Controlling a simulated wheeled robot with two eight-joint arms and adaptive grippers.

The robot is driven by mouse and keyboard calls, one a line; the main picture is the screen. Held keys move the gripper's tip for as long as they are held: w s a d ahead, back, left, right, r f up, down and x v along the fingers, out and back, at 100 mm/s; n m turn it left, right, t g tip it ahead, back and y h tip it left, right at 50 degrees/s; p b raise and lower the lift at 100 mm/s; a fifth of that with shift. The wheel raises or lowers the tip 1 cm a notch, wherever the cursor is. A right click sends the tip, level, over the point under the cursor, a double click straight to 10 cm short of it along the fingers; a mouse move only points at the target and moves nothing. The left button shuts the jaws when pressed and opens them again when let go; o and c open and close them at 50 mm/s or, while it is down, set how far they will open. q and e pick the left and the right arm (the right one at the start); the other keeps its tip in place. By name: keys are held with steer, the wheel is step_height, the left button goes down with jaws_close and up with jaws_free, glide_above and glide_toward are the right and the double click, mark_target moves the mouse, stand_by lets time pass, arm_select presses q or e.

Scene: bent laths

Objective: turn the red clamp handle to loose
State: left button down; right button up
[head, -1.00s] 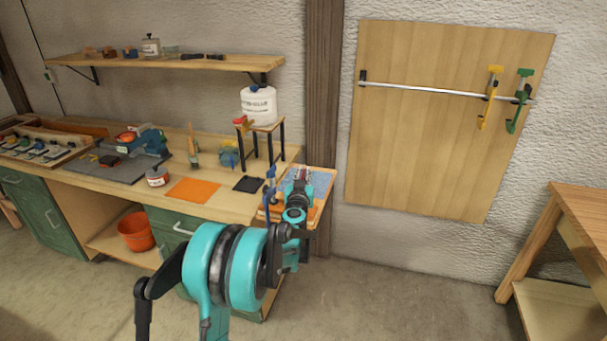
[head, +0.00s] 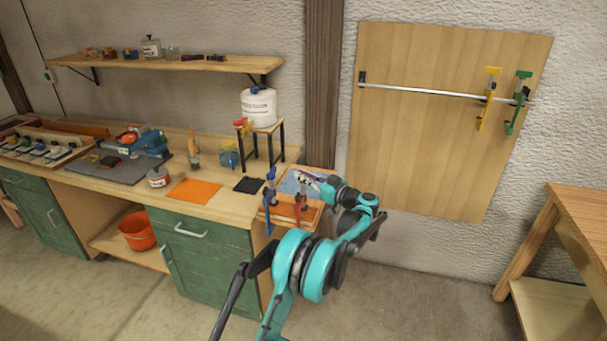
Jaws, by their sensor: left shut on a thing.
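The red clamp (head: 300,207) stands upright at the front edge of the small wooden board (head: 318,214) at the bench's right end. A blue clamp (head: 269,201) stands to its left, apart from it. My left gripper (head: 306,181) reaches in from the right at the top of the red clamp and is shut on its handle. The handle is small and mostly covered by the fingers, so its angle cannot be told. My right gripper is not in view.
A white jar (head: 258,107) stands on a small black-legged stand behind the clamps. An orange sheet (head: 194,191) and a black pad (head: 249,185) lie on the bench to the left.

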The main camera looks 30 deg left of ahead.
arm_select(q)
steer(key=n+g+p, duration=0.1)
steer(key=n+g, duration=0.1)
steer(key=g, duration=0.2)
steer(key=shift+f+n, duration=0.15)
steer(key=shift+n, duration=0.15)
steer(key=shift+w+a+f+n+g+p, duration=0.1)
steer(key=shift+w+a+n+g+p, duration=0.05)
steer(key=shift+n+g+p, duration=0.4)
steer(key=shift+n+g, duration=0.35)
steer(key=shift+g, duration=0.5)
steer(key=shift+p, duration=0.35)
steer(key=shift+n+g, duration=0.3)
steer(key=shift+g, duration=0.2)
steer(key=c, duration=1.6)
jaws_free()
steer(key=shift+t, duration=0.3)
